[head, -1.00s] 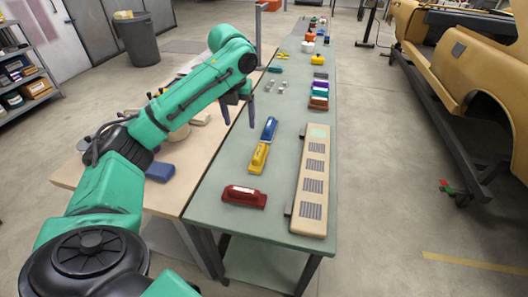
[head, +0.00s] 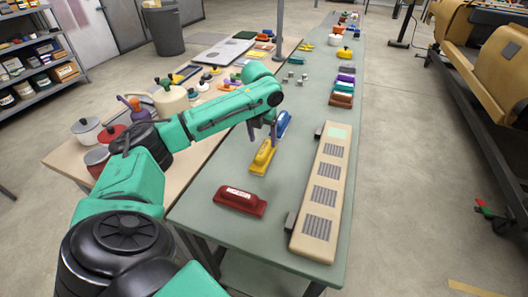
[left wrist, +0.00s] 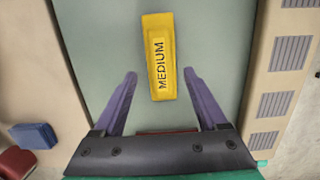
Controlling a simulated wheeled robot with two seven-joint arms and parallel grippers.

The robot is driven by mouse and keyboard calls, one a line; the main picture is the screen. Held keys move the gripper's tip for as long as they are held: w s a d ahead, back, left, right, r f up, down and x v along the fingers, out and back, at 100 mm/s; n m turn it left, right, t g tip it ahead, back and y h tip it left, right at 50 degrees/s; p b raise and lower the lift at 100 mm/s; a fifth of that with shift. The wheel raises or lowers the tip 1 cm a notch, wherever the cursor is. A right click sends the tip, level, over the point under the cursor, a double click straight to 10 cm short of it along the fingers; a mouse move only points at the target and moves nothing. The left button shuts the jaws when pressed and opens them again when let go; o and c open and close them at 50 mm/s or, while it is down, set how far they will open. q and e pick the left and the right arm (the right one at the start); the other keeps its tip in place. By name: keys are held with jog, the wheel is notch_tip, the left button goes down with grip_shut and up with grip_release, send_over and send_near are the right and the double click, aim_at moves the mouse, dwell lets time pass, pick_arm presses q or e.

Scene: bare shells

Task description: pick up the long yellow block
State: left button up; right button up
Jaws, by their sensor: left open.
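The long yellow block (head: 263,158) lies on the green-grey table top (head: 215,172), between a blue block (head: 284,124) and a dark red block (head: 240,201). In the left wrist view the yellow block (left wrist: 160,28) is marked MEDIUM and runs nearly upright in the picture. My left gripper (head: 262,135) is open and empty, above the far part of the yellow block. In the left wrist view, the purple fingers of my left gripper (left wrist: 159,74) stand apart, one toward each side of the block. My right gripper is out of view.
A long beige panel with grey grilles (head: 322,188) lies right of the blocks. Several coloured blocks (head: 343,86) stand farther along the table. A wooden bench (head: 175,178) with pots (head: 87,130) adjoins on the left.

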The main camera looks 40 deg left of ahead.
aim_at(264, 148)
pick_arm(q)
jog(key=f, duration=0.3)
jog(key=f+p, duration=0.1)
jog(key=shift+w+f, duration=0.25)
jog(key=shift+f, duration=0.35)
grip_shut()
jog(key=shift+r, duration=0.1)
notch_tip(264, 148, up, 20)
